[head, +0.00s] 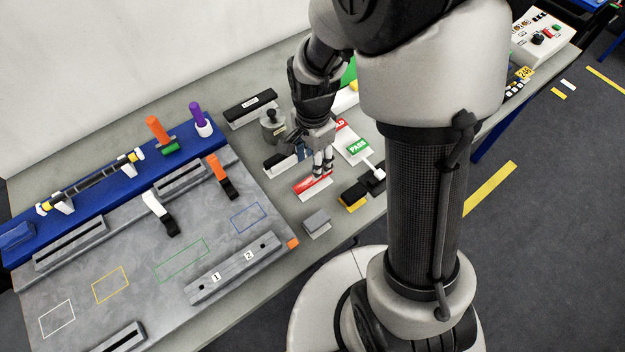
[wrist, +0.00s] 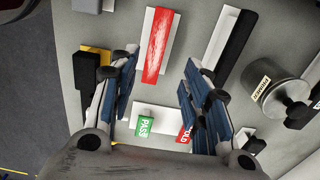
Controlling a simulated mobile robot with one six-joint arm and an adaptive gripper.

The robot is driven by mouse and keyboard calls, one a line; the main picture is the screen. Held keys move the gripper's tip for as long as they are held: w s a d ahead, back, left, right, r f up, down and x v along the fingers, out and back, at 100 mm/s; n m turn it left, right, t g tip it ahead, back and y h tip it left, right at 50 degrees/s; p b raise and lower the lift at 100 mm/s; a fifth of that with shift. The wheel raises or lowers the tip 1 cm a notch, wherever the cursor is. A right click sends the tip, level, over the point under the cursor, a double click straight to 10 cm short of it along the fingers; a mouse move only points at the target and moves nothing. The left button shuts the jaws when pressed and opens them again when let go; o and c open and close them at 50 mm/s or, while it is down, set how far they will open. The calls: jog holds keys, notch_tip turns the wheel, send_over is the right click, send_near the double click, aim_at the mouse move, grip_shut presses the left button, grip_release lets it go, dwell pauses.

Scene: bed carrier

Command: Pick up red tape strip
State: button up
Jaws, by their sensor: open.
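The red tape strip (head: 309,187) lies on a white block on the grey bench, below my gripper in the head view. In the wrist view the red strip (wrist: 158,45) is long and narrow, with faint marks on it, and lies on its white base. My gripper (head: 322,170) is above the strip, pointing down. In the wrist view my gripper (wrist: 160,66) is open and empty, with one finger on each side of the strip's near end. Whether the fingertips touch anything I cannot tell.
A white block with a black bar (wrist: 235,48) stands right of the strip. A grey canister (wrist: 285,97) is further right. A yellow and black block (wrist: 92,66) is left. Green PASS (wrist: 146,127) and red HOLD labels lie near the gripper. A grey block (head: 316,223) stands nearby.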

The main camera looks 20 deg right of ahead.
aim_at(301, 186)
jog(key=f+b, duration=0.1)
jog(key=f, duration=0.2)
jog(key=f+b, duration=0.1)
jog(key=f, duration=0.1)
jog(key=shift+s+a+f+b, duration=0.15)
jog(key=shift+s+f+b, duration=0.15)
jog(key=shift+s, duration=0.1)
jog(key=shift+r, duration=0.1)
jog(key=shift+c, duration=0.3)
jog(key=c, duration=0.7)
